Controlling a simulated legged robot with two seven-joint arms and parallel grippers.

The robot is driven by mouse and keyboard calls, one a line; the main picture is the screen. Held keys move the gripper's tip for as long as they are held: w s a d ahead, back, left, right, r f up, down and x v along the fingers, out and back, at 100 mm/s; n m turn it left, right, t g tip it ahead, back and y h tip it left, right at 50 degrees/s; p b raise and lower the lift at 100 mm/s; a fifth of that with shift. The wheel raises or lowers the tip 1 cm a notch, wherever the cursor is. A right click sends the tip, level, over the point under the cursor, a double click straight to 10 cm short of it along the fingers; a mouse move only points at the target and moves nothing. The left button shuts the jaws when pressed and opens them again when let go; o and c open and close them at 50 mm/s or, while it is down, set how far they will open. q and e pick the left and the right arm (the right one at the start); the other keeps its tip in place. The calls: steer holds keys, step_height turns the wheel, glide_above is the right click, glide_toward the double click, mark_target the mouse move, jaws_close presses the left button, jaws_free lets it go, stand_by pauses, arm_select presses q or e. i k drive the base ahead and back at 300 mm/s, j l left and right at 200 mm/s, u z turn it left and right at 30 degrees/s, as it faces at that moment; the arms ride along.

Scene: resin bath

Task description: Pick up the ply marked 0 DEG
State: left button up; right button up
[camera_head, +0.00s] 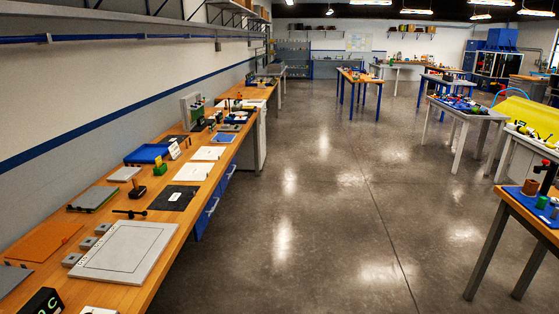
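A long wooden bench (150,277) runs along the left wall with flat sheets on it. A dark sheet with a small white label (173,198) lies near its front edge. White sheets lie behind it, one nearer (194,171) and one farther (208,153), each with tiny print. I cannot read any of these markings, so I cannot tell which ply is marked 0 DEG. A light grey plate (125,250) with an outlined rectangle lies at the near end. Neither of my grippers is in view.
Grey blocks (88,243), an orange sheet (43,241), a blue tray (147,154) and a black box (44,302) also occupy the bench. Another cluttered table (535,205) stands at the right. The concrete floor (315,215) between them is clear.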

mark_target(205, 153)
steer(key=i+l+u, duration=0.1)
steer(key=i, duration=0.4)
steer(key=i+l+u, duration=0.15)
steer(key=i, duration=0.3)
steer(key=i+l+u, duration=0.1)
steer(key=i+l, duration=0.15)
steer(key=i, duration=0.25)
steer(key=i+l+u, duration=0.15)
steer(key=i, duration=0.3)
steer(key=i+l+u, duration=0.9)
steer(key=l, duration=0.25)
